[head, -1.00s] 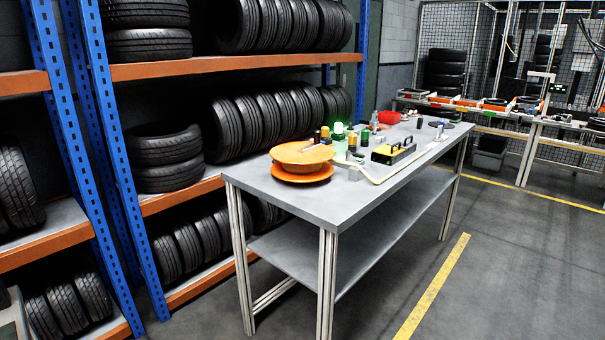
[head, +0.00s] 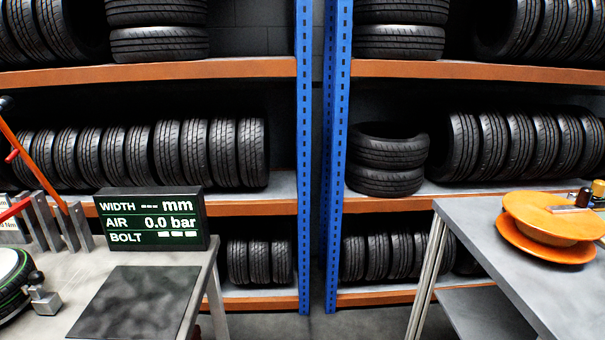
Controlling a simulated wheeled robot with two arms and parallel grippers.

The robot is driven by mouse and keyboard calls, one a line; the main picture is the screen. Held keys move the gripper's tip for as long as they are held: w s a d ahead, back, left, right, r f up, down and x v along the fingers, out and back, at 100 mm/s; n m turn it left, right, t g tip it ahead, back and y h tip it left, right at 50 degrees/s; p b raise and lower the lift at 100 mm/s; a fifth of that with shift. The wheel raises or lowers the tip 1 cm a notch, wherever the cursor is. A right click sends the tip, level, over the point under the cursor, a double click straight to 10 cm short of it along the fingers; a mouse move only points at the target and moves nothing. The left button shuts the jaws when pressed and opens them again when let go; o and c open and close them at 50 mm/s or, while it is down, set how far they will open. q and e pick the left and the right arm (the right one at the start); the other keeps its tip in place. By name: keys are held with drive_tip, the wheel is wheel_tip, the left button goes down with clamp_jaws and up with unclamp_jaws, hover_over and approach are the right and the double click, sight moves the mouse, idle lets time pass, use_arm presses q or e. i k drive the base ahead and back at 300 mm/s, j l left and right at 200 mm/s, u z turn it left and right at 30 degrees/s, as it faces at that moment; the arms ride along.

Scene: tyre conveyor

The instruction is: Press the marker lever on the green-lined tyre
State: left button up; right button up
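A tyre with a thin green line (head: 20,285) lies at the lower left edge of the head view, on a grey bench (head: 195,300). Only part of it shows; the rest is cut off by the frame. A small grey metal piece with a knob (head: 43,300) sits against the tyre's right side; I cannot tell whether it is the marker lever. Neither of my grippers is in view.
Orange and red handles (head: 35,165) rise at left. A second table (head: 470,235) holds an orange dish (head: 552,217). Tyre racks (head: 250,207) stand behind.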

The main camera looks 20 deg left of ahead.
sight(6, 103)
drive_tip(key=i+l+u, duration=0.15)
drive_tip(key=u, duration=0.25)
drive_tip(key=i+l+u, duration=0.15)
drive_tip(key=u, duration=0.3)
drive_tip(key=i+l+u, duration=0.15)
drive_tip(key=u, duration=0.25)
drive_tip(key=i+l+u, duration=0.1)
drive_tip(key=l+u, duration=0.55)
drive_tip(key=u, duration=0.2)
drive_tip(key=l+u, duration=0.3)
drive_tip(key=u, duration=0.15)
